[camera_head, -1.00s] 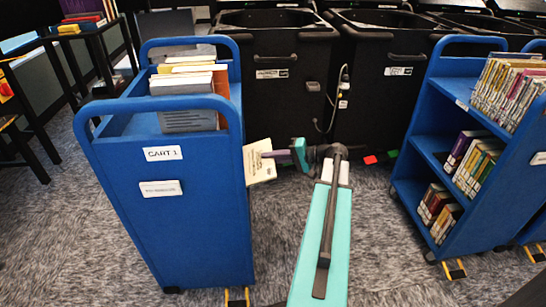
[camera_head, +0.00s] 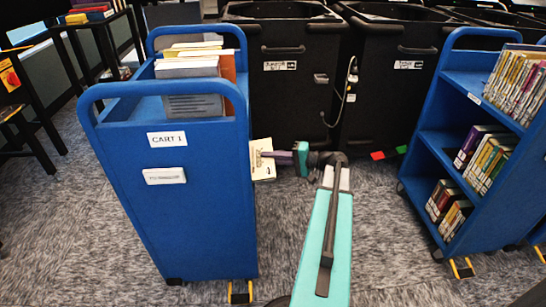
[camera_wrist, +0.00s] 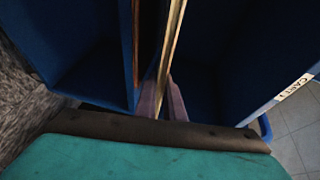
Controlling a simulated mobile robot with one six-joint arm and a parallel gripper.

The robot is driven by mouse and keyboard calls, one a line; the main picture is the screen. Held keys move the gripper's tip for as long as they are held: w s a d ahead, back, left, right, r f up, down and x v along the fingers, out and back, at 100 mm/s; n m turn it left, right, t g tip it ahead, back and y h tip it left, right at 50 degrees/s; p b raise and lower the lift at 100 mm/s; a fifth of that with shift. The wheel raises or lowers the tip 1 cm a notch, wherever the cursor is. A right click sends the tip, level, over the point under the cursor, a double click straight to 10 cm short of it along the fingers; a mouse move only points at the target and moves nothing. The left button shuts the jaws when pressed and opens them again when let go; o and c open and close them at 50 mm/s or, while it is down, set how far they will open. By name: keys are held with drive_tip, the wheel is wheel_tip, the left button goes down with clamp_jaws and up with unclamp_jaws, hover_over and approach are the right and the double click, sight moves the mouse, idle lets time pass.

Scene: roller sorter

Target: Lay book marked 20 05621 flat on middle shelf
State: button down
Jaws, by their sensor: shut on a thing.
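My gripper (camera_head: 275,156) is shut on a book (camera_head: 262,162) with a cream cover, at the right-hand side of the blue cart marked CART 1 (camera_head: 166,139). The cart's end panel partly hides the book. In the wrist view the fingers (camera_wrist: 165,104) pinch the book, which shows edge-on as a thin tan strip (camera_wrist: 175,38). Dark blue cart surfaces lie on both sides of it, with a blue board edge close on its left. I cannot read the book's marking, nor tell which shelf level it is at or whether it touches the cart.
Several books (camera_head: 190,70) stand on the top of CART 1. A second blue cart (camera_head: 440,100) with books on its shelves stands at the right. Black bins (camera_head: 283,90) stand behind.

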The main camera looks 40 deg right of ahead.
drive_tip(key=shift+m+t+y, duration=0.3)
drive_tip(key=shift+t+y, duration=0.2)
drive_tip(key=shift+t, duration=0.2)
drive_tip(key=shift+w+a+f+b, duration=0.4)
drive_tip(key=shift+f+b, duration=0.2)
drive_tip(key=shift+f, duration=0.15)
drive_tip(key=shift+w+a+f+b, duration=0.25)
drive_tip(key=shift+a+f+b, duration=0.1)
drive_tip(key=shift+f+b, duration=0.3)
drive_tip(key=shift+w+a+f+b, duration=0.4)
drive_tip(key=shift+f+b, duration=0.1)
drive_tip(key=shift+f, duration=0.35)
drive_tip(key=c, duration=1.8)
unclamp_jaws()
drive_tip(key=shift+f, duration=0.1)
drive_tip(key=shift+s, duration=0.1)
drive_tip(key=p+v, duration=0.3)
drive_tip(key=v, duration=1)
drive_tip(key=shift+s+p, duration=0.35)
drive_tip(key=shift+p, duration=0.05)
drive_tip(key=shift+d, duration=0.1)
